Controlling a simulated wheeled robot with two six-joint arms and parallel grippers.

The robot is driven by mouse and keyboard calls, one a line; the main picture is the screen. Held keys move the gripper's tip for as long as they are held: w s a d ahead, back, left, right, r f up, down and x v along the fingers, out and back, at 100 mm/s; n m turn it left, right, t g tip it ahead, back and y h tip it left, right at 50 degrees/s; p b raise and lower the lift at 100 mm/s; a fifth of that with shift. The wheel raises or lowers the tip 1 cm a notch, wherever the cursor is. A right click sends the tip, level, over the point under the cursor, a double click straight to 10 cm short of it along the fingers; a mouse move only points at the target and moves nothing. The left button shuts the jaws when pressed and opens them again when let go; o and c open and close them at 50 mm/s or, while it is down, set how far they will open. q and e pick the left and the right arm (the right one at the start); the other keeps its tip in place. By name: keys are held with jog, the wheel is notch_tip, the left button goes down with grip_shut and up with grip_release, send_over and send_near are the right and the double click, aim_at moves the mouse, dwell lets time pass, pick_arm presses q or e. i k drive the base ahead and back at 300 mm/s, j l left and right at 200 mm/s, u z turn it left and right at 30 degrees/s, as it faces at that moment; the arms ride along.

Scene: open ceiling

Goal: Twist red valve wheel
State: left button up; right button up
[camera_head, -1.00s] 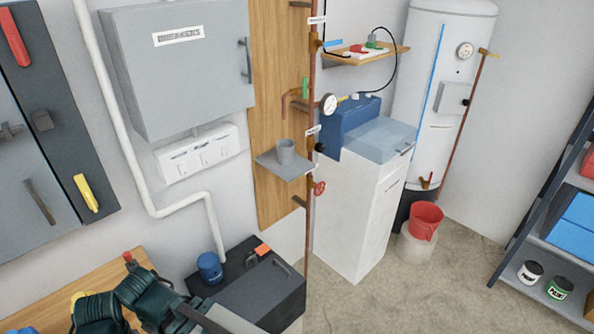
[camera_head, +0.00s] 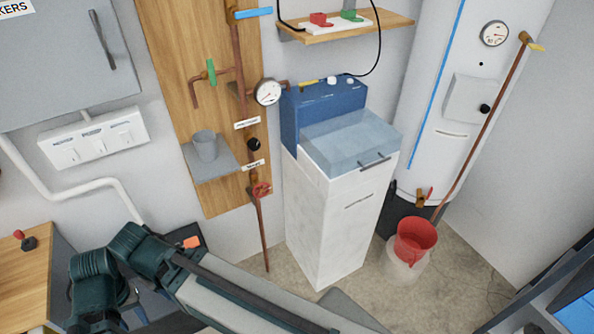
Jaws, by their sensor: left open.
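The red valve wheel (camera_head: 261,189) is small and round. It sits on the thin copper pipe (camera_head: 263,232) below the grey shelf, left of the white cabinet. My left arm crosses the bottom of the view from the left, below the wheel and well apart from it. My left gripper is open, but its fingertips are not clearly shown at the bottom edge. Nothing touches the wheel. My right gripper is not in view.
A grey shelf (camera_head: 224,171) with a grey cup (camera_head: 205,145) juts out above left of the wheel. The white cabinet (camera_head: 325,222) stands close on its right. A red bucket (camera_head: 414,241) is farther right. A gauge (camera_head: 268,92) and green-handled valve (camera_head: 211,71) are higher up.

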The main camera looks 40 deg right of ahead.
aim_at(259, 187)
jog(key=k+l, duration=0.1)
jog(key=l, duration=0.3)
jog(key=k+l, duration=0.15)
jog(key=l, duration=0.3)
jog(key=k+l, duration=0.1)
jog(key=l, duration=0.3)
jog(key=k+l, duration=0.1)
jog(key=l, duration=0.3)
